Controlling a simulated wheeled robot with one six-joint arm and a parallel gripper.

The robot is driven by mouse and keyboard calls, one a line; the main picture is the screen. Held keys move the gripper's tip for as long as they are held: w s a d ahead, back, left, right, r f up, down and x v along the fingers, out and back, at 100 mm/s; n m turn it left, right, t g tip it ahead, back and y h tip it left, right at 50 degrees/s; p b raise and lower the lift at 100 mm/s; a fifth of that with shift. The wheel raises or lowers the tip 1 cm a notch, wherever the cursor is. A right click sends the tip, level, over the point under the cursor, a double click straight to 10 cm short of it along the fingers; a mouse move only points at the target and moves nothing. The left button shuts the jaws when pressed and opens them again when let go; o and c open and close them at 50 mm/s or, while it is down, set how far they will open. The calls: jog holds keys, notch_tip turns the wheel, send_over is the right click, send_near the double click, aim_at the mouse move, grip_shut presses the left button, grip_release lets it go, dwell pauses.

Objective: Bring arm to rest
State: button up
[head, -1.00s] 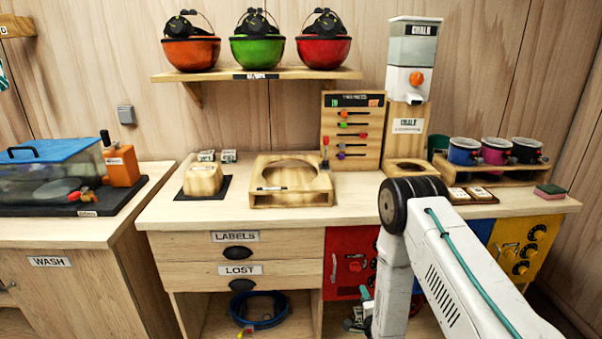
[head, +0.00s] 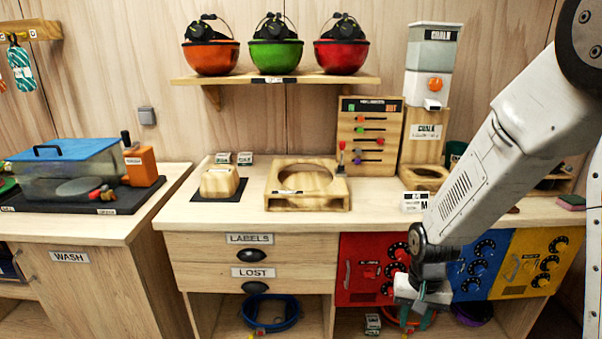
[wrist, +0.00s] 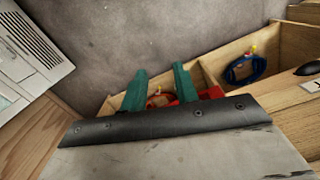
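My gripper (head: 420,318) hangs low in front of the bench cabinet in the head view, at the end of my downward-reaching arm. Its body partly covers the lower edge of the red and blue panels. In the wrist view its two teal fingers (wrist: 160,72) are spread apart, with nothing held between them. Past the fingers are grey floor and the open lower shelf, where something red shows behind them. In the head view the fingertips are small and partly hidden.
The wooden workbench (head: 375,218) carries a ring-holed wooden stand (head: 305,204), a chalk dispenser (head: 432,75) and a small white card (head: 413,203). A blue coil (head: 270,312) lies on the lower shelf. Helmets sit on the wall shelf (head: 330,79). A lidded wash tank (head: 65,165) stands left.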

jog(key=s+r+n+t, duration=0.1)
jog(key=s+r, duration=0.9)
jog(key=r, duration=0.2)
jog(key=s+d+r+n+t, duration=0.1)
jog(key=s+r+n, duration=0.1)
jog(key=s+r, duration=0.8)
notch_tip(320, 180, up, 3)
jog(key=shift+s+d+r, duration=0.1)
jog(key=shift+s+d, duration=0.05)
jog(key=shift+s, duration=0.1)
jog(key=shift+o, duration=0.2)
